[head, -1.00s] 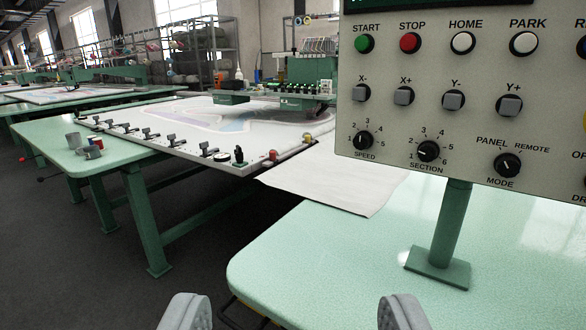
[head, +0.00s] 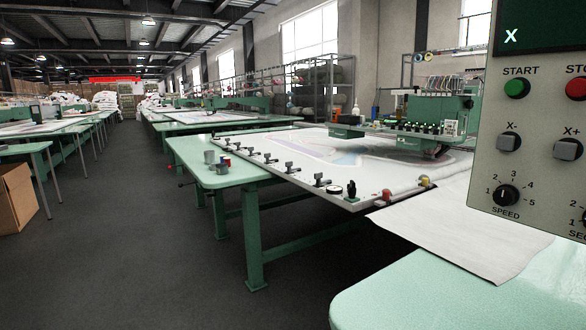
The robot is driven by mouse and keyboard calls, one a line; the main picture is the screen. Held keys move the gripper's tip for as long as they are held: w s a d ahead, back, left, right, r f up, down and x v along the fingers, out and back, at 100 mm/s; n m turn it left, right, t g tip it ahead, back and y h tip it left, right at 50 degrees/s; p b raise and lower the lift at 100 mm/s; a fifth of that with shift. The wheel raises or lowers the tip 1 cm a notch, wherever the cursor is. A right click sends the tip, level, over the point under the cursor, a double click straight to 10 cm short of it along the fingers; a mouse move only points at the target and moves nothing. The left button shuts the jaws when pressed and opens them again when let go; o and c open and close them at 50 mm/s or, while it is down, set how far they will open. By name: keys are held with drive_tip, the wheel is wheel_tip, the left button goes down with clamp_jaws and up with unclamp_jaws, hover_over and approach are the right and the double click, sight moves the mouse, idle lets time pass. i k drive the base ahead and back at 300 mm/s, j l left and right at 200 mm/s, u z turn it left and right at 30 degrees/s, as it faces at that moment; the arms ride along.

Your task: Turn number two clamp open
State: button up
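A row of several small dark clamps runs along the near edge of the white tufting frame (head: 300,150). The nearest clamp (head: 320,181) sits toward the right end of the row, and another clamp (head: 291,168) is to its left. More clamps continue away to the far left. No number can be read on any of them, so I cannot tell which is number two or how its lever stands. A round gauge (head: 337,190) and a dark green-black knob (head: 352,189) are to the right of the nearest clamp. My gripper is out of view.
A control panel (head: 530,130) stands close on the right above a pale green table (head: 450,300). White cloth (head: 455,225) hangs from the frame toward it. A green side table (head: 210,180) holds small cups and spools. Dark floor (head: 140,260) is open at left; a cardboard box (head: 18,205) stands there.

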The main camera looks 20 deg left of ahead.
sight(288, 164)
drive_tip(key=i+j, duration=0.3)
drive_tip(key=i, duration=0.2)
drive_tip(key=i+j, duration=0.25)
drive_tip(key=i, duration=0.2)
drive_tip(key=i+j, duration=0.3)
drive_tip(key=i, duration=0.2)
drive_tip(key=i+j+u, duration=0.1)
drive_tip(key=i+j, duration=0.2)
drive_tip(key=i, duration=0.15)
drive_tip(key=i+j, duration=0.25)
drive_tip(key=i, duration=0.25)
drive_tip(key=i+j, duration=0.25)
drive_tip(key=i, duration=0.25)
